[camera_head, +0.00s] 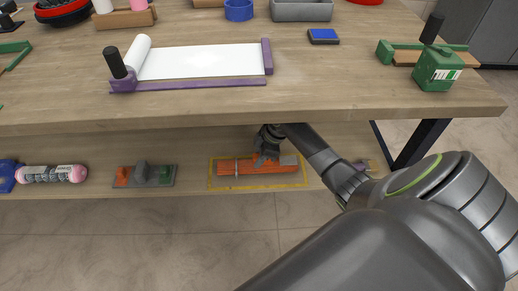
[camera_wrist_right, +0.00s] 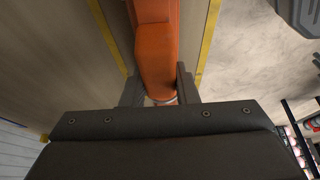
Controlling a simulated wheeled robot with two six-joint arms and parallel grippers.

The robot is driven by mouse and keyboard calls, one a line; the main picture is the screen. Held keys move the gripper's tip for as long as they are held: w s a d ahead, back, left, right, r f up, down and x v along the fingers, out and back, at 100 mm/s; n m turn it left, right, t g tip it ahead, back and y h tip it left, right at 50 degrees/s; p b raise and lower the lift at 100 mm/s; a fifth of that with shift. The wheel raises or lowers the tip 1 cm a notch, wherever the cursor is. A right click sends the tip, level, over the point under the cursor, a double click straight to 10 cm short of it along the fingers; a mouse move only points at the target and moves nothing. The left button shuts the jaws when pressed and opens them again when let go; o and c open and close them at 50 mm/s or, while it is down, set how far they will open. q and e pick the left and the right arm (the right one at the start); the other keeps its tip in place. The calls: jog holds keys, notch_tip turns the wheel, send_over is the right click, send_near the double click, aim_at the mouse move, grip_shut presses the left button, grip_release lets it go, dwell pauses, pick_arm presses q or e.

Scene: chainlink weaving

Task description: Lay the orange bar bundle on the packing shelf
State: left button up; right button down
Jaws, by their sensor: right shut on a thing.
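The orange bar bundle (camera_head: 240,167), with a pale band around it, is at the lower shelf (camera_head: 95,148) under the tabletop. It lies lengthwise within a yellow-outlined area (camera_head: 214,187). I cannot tell whether it rests fully on the shelf or is just above it. My right gripper (camera_head: 266,157) reaches in under the table edge and is shut on the bundle towards its right part. In the right wrist view, the orange bundle (camera_wrist_right: 155,50) runs between the two dark fingers (camera_wrist_right: 160,92), with yellow lines on both sides. My left gripper is not in view.
The tabletop above holds a purple-framed white sheet (camera_head: 205,62), a green box (camera_head: 438,70) and a blue pad (camera_head: 323,36). Bare shelf lies just left of the yellow outline.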

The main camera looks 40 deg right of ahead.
pick_arm(q)
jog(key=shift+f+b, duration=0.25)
jog(key=shift+b, duration=0.05)
pick_arm(e)
jog(key=shift+f, duration=0.5)
jog(key=c, duration=1.1)
grip_release()
jog(key=shift+o, duration=0.2)
jog(key=p+v, duration=0.1)
jog(key=v, duration=0.6)
jog(key=shift+r, duration=0.3)
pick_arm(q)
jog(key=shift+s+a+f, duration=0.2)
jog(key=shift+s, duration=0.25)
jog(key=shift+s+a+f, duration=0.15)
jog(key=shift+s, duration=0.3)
